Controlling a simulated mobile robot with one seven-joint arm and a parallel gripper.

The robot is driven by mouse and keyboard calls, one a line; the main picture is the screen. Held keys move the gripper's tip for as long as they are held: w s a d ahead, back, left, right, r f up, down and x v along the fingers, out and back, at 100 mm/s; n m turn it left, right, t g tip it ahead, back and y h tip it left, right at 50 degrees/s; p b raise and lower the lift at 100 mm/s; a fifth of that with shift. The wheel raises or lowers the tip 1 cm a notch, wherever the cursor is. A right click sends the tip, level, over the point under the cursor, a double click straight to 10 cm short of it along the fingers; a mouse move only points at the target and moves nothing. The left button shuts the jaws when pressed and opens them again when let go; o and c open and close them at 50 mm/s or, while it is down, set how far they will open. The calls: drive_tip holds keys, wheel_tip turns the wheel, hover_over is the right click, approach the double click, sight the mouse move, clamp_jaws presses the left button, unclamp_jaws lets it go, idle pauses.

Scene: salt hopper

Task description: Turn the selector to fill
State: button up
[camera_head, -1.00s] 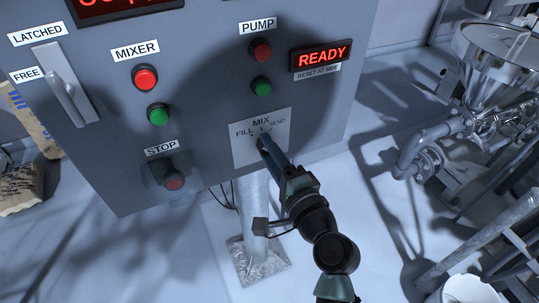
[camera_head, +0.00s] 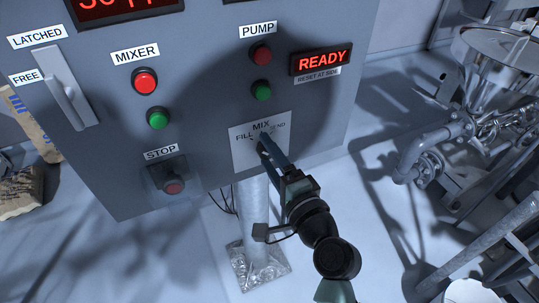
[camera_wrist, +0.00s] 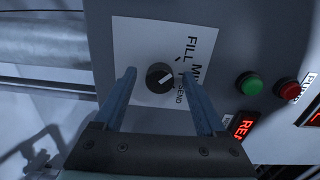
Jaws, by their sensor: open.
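The selector is a small dark round knob (camera_wrist: 160,77) with a white pointer line, on a white plate (camera_wrist: 140,38) lettered FILL, MIX and SEND. In the wrist view the pointer aims right and slightly up, roughly towards MIX; its exact setting is hard to tell. My gripper (camera_wrist: 157,74) is open, with one finger on each side of the knob and visible gaps to it. I cannot tell how deep the fingertips reach past the knob face. In the head view my gripper (camera_head: 264,141) is at the selector plate (camera_head: 243,155) and hides the knob.
The grey panel (camera_head: 210,80) also carries red and green MIXER and PUMP buttons, a STOP button (camera_head: 173,187), a lit READY display (camera_head: 320,61) and a lever (camera_head: 72,92) at FREE. Metal piping with a funnel (camera_head: 490,60) stands at the right. A post (camera_head: 254,210) is below the panel.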

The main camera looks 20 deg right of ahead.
drive_tip(key=s+b, duration=0.1)
drive_tip(key=s, duration=1.2)
drive_tip(key=shift+d+r, duration=0.2)
drive_tip(key=shift+d, duration=0.2)
drive_tip(key=w+a+r+n+t, duration=0.1)
drive_tip(key=w+a+r+n, duration=0.25)
drive_tip(key=r, duration=0.45)
drive_tip(key=w+a+r+n+t, duration=0.2)
drive_tip(key=w+a+r+n, duration=0.15)
drive_tip(key=r, duration=0.35)
drive_tip(key=w+a+r+n+t, duration=0.1)
drive_tip(key=w+a+r+n, duration=0.2)
drive_tip(key=r, duration=0.5)
drive_tip(key=s+a+r+n+t, duration=0.2)
drive_tip(key=s+r, duration=0.1)
drive_tip(key=r, duration=0.4)
drive_tip(key=s+a+r+n+t+h, duration=0.1)
drive_tip(key=s+a+r+n+t, duration=0.2)
drive_tip(key=r, duration=0.5)
drive_tip(key=s+a+r+n+t, duration=0.1)
drive_tip(key=s+a+r+n, duration=0.1)
drive_tip(key=s+r, duration=0.35)
wheel_tip(320, 180, up, 13)
drive_tip(key=w+p, duration=0.2)
drive_tip(key=p, duration=1.1)
